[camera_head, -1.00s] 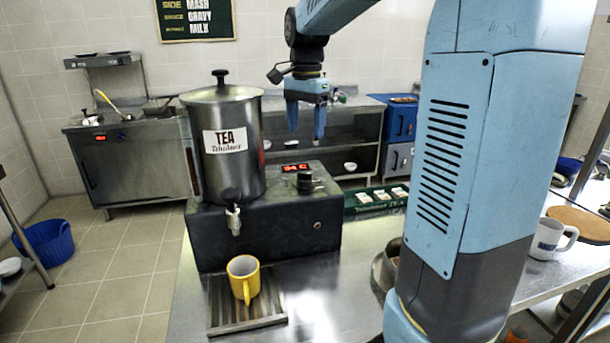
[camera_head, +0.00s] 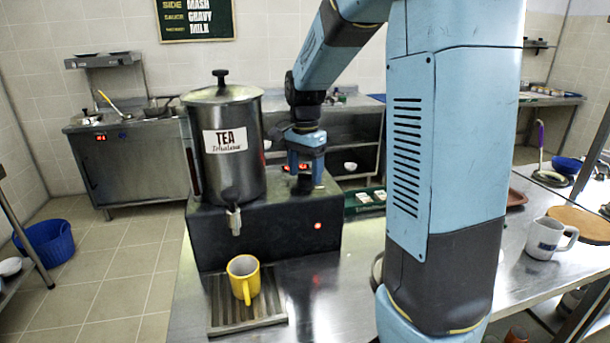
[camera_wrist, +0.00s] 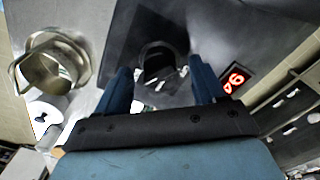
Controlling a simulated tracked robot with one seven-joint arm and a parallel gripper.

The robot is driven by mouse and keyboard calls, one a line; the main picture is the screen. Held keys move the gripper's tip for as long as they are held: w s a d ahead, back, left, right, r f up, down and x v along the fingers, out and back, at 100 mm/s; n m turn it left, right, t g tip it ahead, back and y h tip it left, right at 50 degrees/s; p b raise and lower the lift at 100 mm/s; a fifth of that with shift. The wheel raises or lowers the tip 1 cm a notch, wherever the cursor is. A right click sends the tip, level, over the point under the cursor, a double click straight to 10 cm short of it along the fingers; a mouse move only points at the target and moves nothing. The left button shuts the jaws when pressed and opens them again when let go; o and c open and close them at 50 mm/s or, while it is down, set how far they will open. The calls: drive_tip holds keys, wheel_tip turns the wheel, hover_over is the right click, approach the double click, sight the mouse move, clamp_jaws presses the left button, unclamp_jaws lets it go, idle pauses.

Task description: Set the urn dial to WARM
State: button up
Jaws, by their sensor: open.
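The steel tea urn (camera_head: 235,165) stands on a black base (camera_head: 265,235) with a tap (camera_head: 234,220) at its front. My gripper (camera_head: 306,180) is open, pointing down over the right part of the base top. In the wrist view the dark dial (camera_wrist: 158,60) lies between the spread fingers of my gripper (camera_wrist: 160,75). I cannot tell whether they touch it. In the head view the fingers hide most of the dial, and its setting cannot be read. The red display (camera_wrist: 235,78) is beside the right finger. A red light (camera_head: 318,226) glows on the base's front.
A yellow mug (camera_head: 243,278) stands on the drip tray (camera_head: 245,318) below the tap. A green box of packets (camera_head: 362,203) is right of the base. A white mug (camera_head: 548,238) stands farther right on the steel counter.

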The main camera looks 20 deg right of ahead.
drive_tip(key=shift+f, duration=0.75)
drive_tip(key=c, duration=1.1)
